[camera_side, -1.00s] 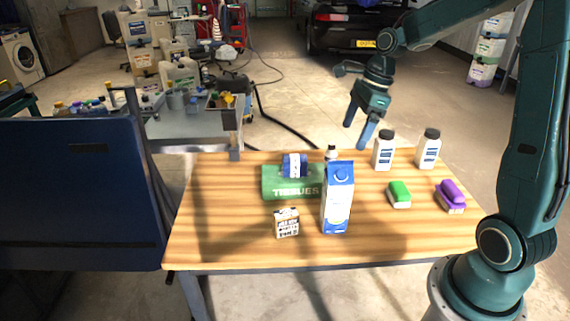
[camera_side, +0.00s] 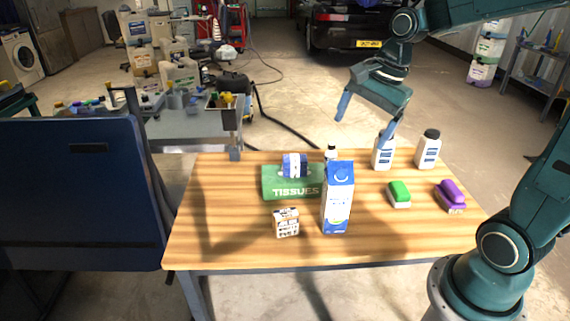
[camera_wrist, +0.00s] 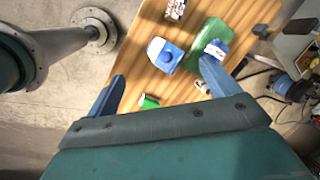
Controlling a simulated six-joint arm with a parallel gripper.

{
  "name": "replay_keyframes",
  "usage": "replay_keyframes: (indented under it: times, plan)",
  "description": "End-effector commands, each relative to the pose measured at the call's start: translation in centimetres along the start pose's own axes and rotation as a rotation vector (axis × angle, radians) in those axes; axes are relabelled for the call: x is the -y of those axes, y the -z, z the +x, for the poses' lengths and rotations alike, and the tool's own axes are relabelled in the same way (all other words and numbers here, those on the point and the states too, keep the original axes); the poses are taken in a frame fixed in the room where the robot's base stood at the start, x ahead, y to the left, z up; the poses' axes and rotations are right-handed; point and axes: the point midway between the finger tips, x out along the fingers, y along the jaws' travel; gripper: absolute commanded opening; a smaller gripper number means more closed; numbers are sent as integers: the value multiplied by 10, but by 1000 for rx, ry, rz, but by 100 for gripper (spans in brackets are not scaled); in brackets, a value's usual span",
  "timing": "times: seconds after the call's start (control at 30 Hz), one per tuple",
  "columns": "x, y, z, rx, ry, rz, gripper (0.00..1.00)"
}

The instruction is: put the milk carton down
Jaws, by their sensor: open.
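The milk carton (camera_side: 338,203), white with a blue top and blue markings, stands upright on the wooden table (camera_side: 240,235) near its front middle. It also shows from above in the wrist view (camera_wrist: 163,55), with its blue top and cap facing up. My gripper (camera_side: 366,133) is open and empty, in the air above the back of the table, behind and above the carton and apart from it. In the wrist view the two blue fingers (camera_wrist: 160,80) are spread wide with nothing held between them.
A green tissue box (camera_side: 280,190) with a blue item (camera_side: 295,166) on it and a small printed box (camera_side: 286,223) stand left of the carton. Two white bottles (camera_side: 428,150), a green brush (camera_side: 399,195) and a purple brush (camera_side: 450,197) are to the right. The table's left part is clear.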

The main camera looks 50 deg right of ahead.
Motion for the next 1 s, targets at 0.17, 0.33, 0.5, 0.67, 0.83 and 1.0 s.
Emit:
replay_keyframes:
  times: [0.17, 0.33, 0.5, 0.67, 0.83, 1.0]
  plan:
    - [-23, -26, -20, -41, 38, -328, 88]
    - [-46, -45, -34, -85, 65, -632, 88]
    - [-72, -59, -44, -134, 87, -935, 88]
    - [-96, -68, -50, -186, 104, -1210, 88]
    - [-116, -73, -53, -232, 112, -1435, 88]
    - [-125, -74, -53, -256, 113, -1548, 88]
